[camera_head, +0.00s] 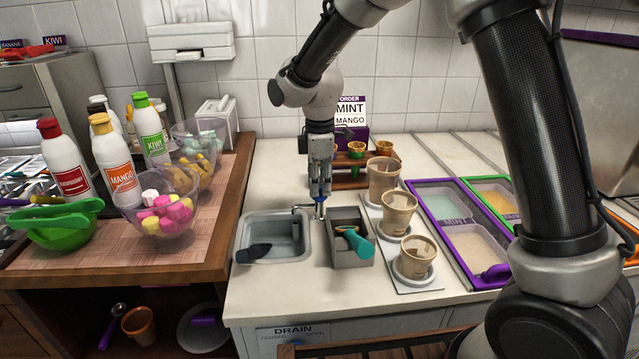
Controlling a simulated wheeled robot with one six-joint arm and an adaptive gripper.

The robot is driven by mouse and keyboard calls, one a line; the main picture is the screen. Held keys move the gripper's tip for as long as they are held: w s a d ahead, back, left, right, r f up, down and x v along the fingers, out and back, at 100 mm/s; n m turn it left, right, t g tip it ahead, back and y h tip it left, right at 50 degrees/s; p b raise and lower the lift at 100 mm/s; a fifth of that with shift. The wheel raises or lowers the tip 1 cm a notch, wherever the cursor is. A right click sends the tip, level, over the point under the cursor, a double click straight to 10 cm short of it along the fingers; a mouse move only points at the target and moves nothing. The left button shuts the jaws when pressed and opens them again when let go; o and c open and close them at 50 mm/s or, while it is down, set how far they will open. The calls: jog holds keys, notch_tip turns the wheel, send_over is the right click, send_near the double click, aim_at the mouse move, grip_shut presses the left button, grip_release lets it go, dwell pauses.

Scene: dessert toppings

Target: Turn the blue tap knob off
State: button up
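The blue tap knob (319,198) shows as a small patch of blue at the tips of my gripper (320,191). The grey metal tap (303,207) stands at the right rim of the sink (262,252), with its spout reaching left over the basin. My gripper points straight down from above, with its fingertips at the knob. The fingers hide most of the knob, so its turned position is unclear. Whether the fingers are closed tightly on it is too small to tell. No water stream is visible.
A grey box (350,264) with a teal-handled scoop stands close right of the tap. Paper cups (398,213) stand on a tray beyond it. A dark object (252,253) lies in the sink. Bottles and bowls crowd the left counter.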

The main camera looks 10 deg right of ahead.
dwell(0.3)
notch_tip(320, 180, up, 12)
dwell(0.4)
jog(key=s+d+r+m+t, duration=0.2)
jog(key=s+d+m, duration=0.7)
jog(key=s+d, duration=0.4)
jog(key=s+d+r+m+t, duration=0.2)
jog(key=s+d+m, duration=0.7)
jog(key=s+d, duration=0.4)
jog(key=d, duration=0.3)
jog(key=shift+s+d, duration=0.15)
